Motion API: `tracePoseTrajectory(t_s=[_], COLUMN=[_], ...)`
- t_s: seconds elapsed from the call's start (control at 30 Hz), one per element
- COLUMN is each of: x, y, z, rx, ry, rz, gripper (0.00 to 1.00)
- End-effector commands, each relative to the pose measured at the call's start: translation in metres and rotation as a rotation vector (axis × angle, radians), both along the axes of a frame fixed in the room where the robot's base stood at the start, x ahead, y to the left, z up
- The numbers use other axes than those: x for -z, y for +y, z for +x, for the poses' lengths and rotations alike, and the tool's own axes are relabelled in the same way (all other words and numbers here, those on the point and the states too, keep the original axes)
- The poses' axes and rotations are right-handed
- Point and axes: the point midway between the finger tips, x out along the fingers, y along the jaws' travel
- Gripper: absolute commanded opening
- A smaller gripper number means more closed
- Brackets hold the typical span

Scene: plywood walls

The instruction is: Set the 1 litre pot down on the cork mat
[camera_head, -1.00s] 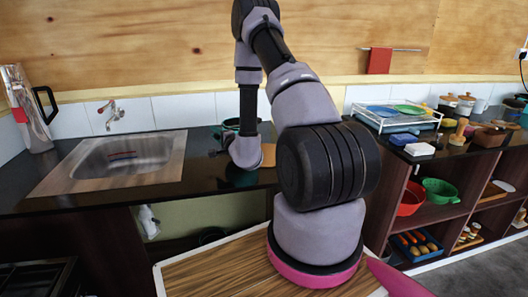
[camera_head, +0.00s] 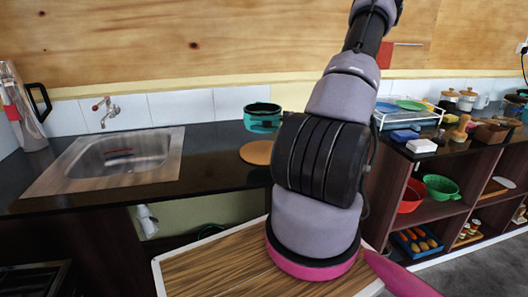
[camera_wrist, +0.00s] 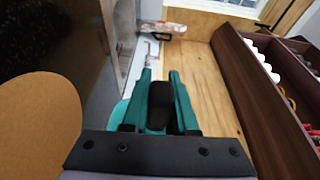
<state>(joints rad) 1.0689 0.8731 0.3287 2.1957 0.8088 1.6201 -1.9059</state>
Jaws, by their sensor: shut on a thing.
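The teal pot (camera_head: 262,126) shows in the head view just left of my arm, at the back of the counter. It looks upright, behind and above the cork mat (camera_head: 256,153); I cannot tell whether its base touches the counter. The mat is a bare round brown disc, and also fills the left edge of the wrist view (camera_wrist: 36,125). In the wrist view my gripper (camera_wrist: 160,100) has its teal fingers shut on a black piece, seemingly the pot's handle. A pale teal edge shows beside the left finger. In the head view my arm hides the gripper.
The sink (camera_head: 120,160) and a tall jug (camera_head: 22,108) are to the left. A dish rack (camera_head: 408,115) with plates and several small items are on the right counter. The plywood wall is close behind the pot. The counter between sink and mat is clear.

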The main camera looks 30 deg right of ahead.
Motion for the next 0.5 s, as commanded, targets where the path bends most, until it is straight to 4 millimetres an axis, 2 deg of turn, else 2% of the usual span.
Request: tracePoseTrajectory(t_s=[0.13,0.33,0.5], x=[0.013,0.046,0.059], y=[-0.003,-0.002,-0.003], z=[-0.006,-0.006,-0.005], rx=[-0.015,-0.016,-0.015], ry=[-0.001,-0.002,-0.003], rz=[0.004,0.002,0.0], gripper=[0.0,0.0,0.0])
